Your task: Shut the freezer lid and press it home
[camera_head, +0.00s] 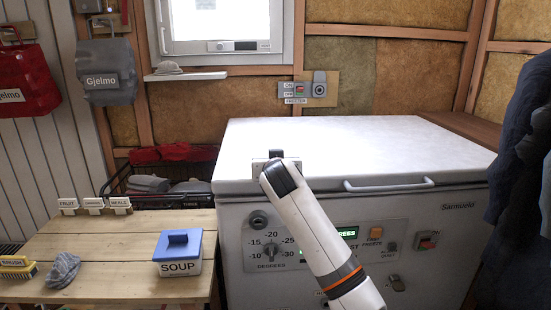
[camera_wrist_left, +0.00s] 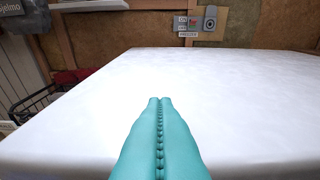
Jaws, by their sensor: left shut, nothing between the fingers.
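The white freezer lid (camera_head: 345,140) lies down over the freezer body (camera_head: 440,250), its front edge along the top of the control panel. I cannot tell whether a thin gap is left under it. A handle (camera_head: 390,185) is on the lid's front edge. My left gripper (camera_head: 274,158) is at the front left part of the lid, left of the handle. In the left wrist view its teal fingers (camera_wrist_left: 160,100) are shut together with nothing between them, over the white lid (camera_wrist_left: 230,90). I cannot tell whether they touch it. My right gripper is not in view.
Dark clothing (camera_head: 515,170) hangs at the right. The lid top is clear.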

